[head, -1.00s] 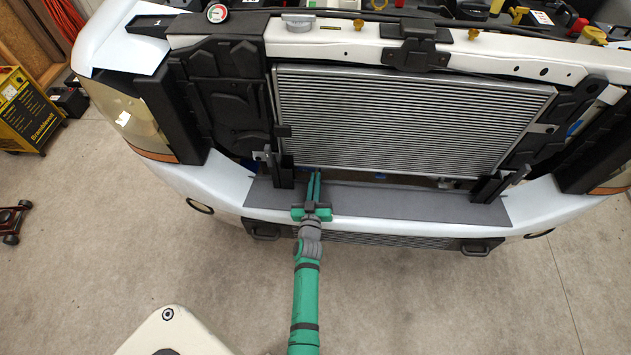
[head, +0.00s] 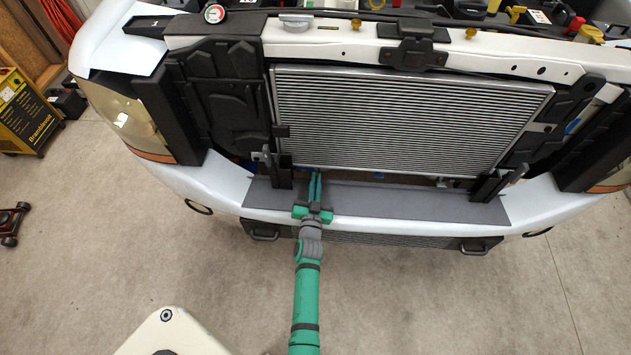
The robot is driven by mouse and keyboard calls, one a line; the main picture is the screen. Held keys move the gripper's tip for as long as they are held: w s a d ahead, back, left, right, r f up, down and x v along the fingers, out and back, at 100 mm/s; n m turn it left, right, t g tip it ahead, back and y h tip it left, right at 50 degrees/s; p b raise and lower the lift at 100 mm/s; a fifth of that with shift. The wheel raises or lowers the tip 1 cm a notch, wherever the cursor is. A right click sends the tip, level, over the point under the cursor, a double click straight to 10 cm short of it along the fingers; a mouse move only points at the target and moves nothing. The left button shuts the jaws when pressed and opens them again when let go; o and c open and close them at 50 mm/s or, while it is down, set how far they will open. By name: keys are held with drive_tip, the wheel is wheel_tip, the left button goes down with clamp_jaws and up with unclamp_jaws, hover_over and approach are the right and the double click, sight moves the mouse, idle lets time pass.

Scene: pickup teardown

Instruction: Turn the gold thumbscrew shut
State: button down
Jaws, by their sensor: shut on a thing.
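My gripper (head: 315,176) reaches in over the dark grey bumper shelf. Its two green fingers run up to the lower edge of the silver radiator (head: 412,120), left of its middle. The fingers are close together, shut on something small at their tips. That thing is hidden by the fingers and the radiator's edge, so I cannot make out a gold thumbscrew there. Two gold-coloured knobs show elsewhere, on the white top crossbar (head: 510,62), well away from my gripper.
Black upright brackets stand at both lower radiator corners, the left one (head: 270,165) close beside my fingers. The grey shelf (head: 415,205) is bare to the right. The headlight (head: 130,115) and white bumper lie left. The floor in front is open.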

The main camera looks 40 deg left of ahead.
drive_tip(key=shift+f, duration=0.1)
drive_tip(key=c, duration=1.9)
unclamp_jaws()
drive_tip(key=shift+c, duration=0.2)
drive_tip(key=shift+s, duration=0.1)
drive_tip(key=v, duration=1)
drive_tip(key=shift+s+d, duration=0.2)
drive_tip(key=shift+s, duration=0.05)
